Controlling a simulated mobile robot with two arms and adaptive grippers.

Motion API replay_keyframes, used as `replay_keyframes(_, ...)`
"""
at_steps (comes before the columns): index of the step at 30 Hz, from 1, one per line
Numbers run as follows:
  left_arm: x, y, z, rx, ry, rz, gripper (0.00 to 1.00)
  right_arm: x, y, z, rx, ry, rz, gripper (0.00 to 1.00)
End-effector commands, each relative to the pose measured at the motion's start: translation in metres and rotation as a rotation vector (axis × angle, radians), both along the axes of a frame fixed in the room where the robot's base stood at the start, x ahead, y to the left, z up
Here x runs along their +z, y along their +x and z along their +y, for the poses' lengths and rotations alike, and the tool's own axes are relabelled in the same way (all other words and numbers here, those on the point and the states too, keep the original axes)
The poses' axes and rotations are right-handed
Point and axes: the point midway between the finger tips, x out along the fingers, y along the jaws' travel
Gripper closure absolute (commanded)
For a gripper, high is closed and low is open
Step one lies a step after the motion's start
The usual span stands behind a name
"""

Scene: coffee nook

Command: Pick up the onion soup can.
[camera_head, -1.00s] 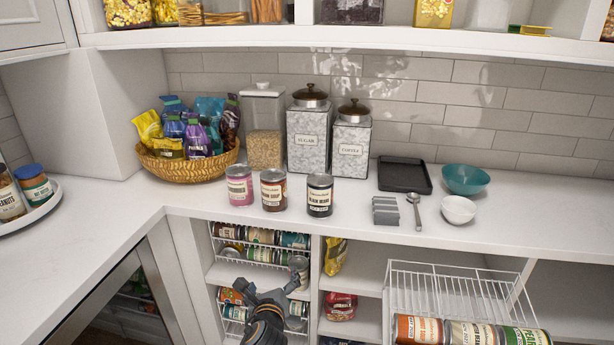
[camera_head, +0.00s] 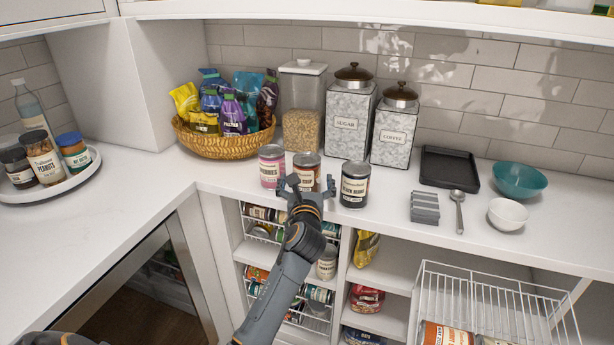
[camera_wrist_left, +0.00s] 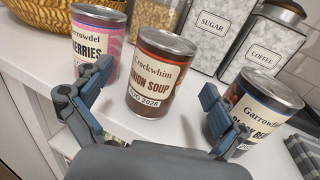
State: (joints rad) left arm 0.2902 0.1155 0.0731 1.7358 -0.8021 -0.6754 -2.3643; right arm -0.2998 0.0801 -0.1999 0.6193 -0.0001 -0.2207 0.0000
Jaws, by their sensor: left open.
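The onion soup can (camera_head: 306,167), brown with a cream label, stands upright on the white counter near its front edge. It is the middle one of three cans. My left gripper (camera_head: 306,183) is open in front of it, and its fingers partly hide the can in the head view. In the left wrist view the onion soup can (camera_wrist_left: 156,75) stands beyond and between the open fingers of my left gripper (camera_wrist_left: 150,95), with a gap in front of it. The label reads "onion soup". My right gripper is not in view.
A pink berries can (camera_head: 270,165) stands close on the left, a black beans can (camera_head: 354,185) on the right. Behind are a wicker basket (camera_head: 215,145), a cereal jar (camera_head: 302,110) and sugar and coffee canisters (camera_head: 347,120). A wire basket (camera_head: 480,290) juts out below right.

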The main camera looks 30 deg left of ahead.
Motion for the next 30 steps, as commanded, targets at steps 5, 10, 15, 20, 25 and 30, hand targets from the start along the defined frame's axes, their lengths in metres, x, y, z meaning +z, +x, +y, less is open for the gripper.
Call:
replay_keyframes(5, -0.002, 0.022, 0.013, 0.002, -0.004, -0.001, 0.03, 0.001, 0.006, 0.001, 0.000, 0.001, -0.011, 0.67)
replay_keyframes(10, -0.003, 0.038, 0.024, 0.001, -0.001, 0.000, 0.03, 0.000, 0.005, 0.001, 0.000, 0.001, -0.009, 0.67)
replay_keyframes(15, -0.003, 0.041, 0.026, 0.000, -0.001, 0.000, 0.03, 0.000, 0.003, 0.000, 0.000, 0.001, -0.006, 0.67)
replay_keyframes(20, -0.003, 0.041, 0.026, 0.000, -0.001, 0.000, 0.12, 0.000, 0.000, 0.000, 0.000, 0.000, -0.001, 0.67)
replay_keyframes(25, -0.003, 0.041, 0.025, 0.000, -0.001, 0.000, 0.46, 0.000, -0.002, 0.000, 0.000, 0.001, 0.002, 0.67)
replay_keyframes(30, -0.003, 0.041, 0.025, 0.000, -0.001, 0.000, 0.81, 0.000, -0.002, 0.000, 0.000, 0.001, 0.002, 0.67)
